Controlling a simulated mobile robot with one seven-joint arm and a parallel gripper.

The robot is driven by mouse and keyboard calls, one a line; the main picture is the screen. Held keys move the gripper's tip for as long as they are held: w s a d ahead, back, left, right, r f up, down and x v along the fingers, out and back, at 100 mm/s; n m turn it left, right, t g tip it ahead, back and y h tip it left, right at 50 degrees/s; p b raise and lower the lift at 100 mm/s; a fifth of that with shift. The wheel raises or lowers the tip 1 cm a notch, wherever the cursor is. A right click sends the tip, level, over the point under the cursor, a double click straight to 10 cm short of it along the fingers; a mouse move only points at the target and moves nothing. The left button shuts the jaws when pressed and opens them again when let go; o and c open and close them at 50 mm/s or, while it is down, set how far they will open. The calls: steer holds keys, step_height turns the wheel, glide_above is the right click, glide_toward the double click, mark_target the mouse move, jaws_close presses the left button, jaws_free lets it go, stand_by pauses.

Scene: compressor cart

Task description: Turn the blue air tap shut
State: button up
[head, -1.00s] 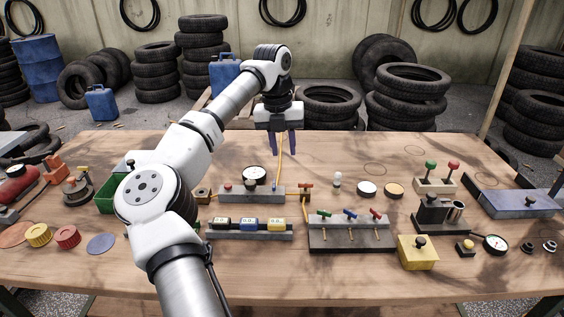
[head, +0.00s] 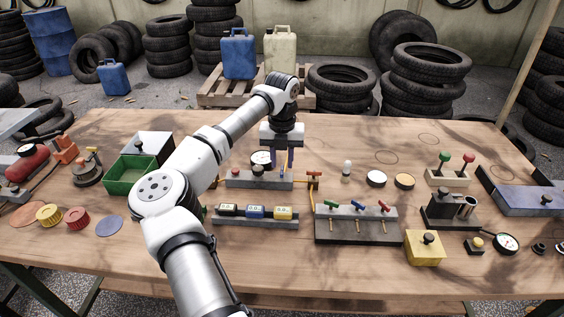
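The blue air tap (head: 357,205) is the middle one of three taps on a dark manifold block (head: 355,231). A green tap (head: 331,204) is to its left and a red tap (head: 384,206) to its right. A short brass spout shows below each tap. The blue handle lies slanted; I cannot tell its valve state. My gripper (head: 279,165) points down with its two dark fingers apart and nothing visible between them.
A grey block (head: 258,180) with knobs and an orange-handled valve (head: 314,177) stands behind the manifold. A strip of counters (head: 255,221) is at its left, a yellow box (head: 424,248) at its right front. Yellow hose runs to the manifold. Bare table lies in front.

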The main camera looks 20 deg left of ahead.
mark_target(282, 172)
steer(key=shift+f, duration=1.1)
jaws_close()
